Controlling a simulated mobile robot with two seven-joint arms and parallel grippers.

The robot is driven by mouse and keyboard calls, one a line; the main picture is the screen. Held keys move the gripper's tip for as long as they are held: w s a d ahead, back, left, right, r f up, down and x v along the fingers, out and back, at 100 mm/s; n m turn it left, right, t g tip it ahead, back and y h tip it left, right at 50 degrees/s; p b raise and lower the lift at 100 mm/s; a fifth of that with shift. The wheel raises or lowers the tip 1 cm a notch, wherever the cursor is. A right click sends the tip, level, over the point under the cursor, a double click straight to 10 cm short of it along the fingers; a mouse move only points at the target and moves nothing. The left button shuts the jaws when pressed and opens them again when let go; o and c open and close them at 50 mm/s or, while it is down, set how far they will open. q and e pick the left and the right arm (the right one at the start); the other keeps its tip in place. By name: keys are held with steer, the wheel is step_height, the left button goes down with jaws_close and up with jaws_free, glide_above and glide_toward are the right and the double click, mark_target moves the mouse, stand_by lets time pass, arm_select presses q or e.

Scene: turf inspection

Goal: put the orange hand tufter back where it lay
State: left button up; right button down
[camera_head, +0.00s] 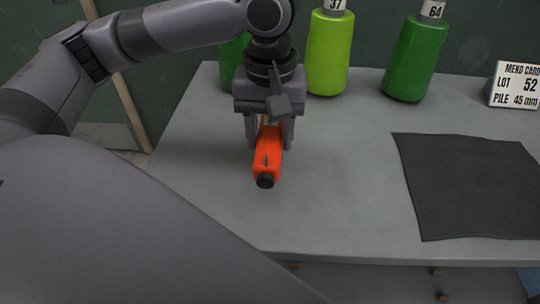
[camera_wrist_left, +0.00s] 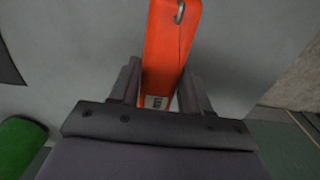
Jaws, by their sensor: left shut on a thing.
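The orange hand tufter (camera_head: 266,158) is a long orange body with a black end cap that points toward the front of the table. My left gripper (camera_head: 268,142) is shut on it, with one finger on each side, at the left part of the grey table (camera_head: 330,180). In the left wrist view the tufter (camera_wrist_left: 171,45) runs up between the fingers of the gripper (camera_wrist_left: 160,92), with a metal hook on its top. I cannot tell whether the tufter touches the table or is held just above it. The right gripper is not in view.
Behind the gripper stand a lime green cone (camera_head: 329,52) labelled 37, a dark green cone (camera_head: 416,58) labelled 64, and another green cone (camera_head: 232,60) partly hidden. A dark mat (camera_head: 470,185) lies at right, below a card (camera_head: 515,85). The table between tufter and mat is clear.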

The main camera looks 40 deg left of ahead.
arm_select(q)
steer(key=shift+f, duration=0.55)
step_height(320, 180, down, 4)
steer(key=shift+r+b, duration=0.25)
steer(key=shift+b, duration=0.2)
steer(key=o, duration=1.3)
steer(key=shift+c, duration=0.2)
step_height(320, 180, up, 11)
steer(key=shift+f+p, duration=0.1)
steer(key=shift+p, duration=1.15)
steer(key=shift+r, duration=0.65)
